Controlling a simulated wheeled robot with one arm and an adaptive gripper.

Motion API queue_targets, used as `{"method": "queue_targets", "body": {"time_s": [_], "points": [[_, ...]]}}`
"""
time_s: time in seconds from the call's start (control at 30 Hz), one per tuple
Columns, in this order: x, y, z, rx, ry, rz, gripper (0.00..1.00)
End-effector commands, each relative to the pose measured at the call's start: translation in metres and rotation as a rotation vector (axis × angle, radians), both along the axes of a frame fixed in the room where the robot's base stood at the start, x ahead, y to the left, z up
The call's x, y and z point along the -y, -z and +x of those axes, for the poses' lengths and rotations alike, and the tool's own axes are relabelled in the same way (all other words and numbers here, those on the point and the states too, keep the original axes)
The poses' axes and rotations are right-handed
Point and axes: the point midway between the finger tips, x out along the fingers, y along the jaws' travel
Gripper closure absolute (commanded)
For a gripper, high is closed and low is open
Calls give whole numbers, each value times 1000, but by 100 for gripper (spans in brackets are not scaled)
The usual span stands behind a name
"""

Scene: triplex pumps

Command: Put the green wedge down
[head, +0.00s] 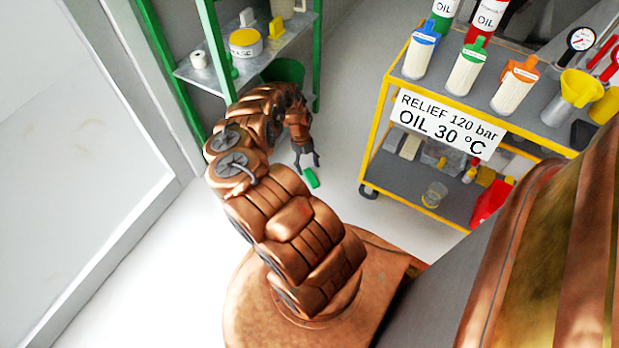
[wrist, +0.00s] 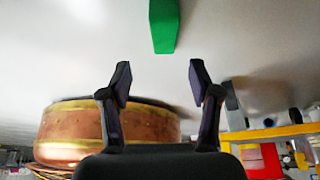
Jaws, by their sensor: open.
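The green wedge (head: 311,178) is a small green block near the floor, just beyond my fingertips in the head view. In the wrist view the green wedge (wrist: 164,26) shows at the top centre, against the pale floor, and its upper end is cut off by the frame edge. My gripper (head: 307,163) points down between the shelf rack and the cart. In the wrist view my gripper (wrist: 158,78) has its two dark fingers spread wide with nothing between them. The wedge looks apart from both fingers.
A yellow cart (head: 375,135) with bottles, a funnel and a sign stands to the right. A green-framed shelf rack (head: 192,80) stands behind my arm, with a green bin (head: 285,72) by it. Pale floor (head: 345,195) is clear around the wedge.

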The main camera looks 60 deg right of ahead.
Motion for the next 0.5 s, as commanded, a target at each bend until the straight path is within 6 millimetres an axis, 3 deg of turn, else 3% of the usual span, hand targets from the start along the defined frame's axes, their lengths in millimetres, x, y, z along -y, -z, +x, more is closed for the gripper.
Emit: {"method": "queue_targets", "body": {"time_s": [0.27,0.5], "points": [[0,23,-6,0,0,1,38],[-1,54,-14,-2,2,5,38]]}}
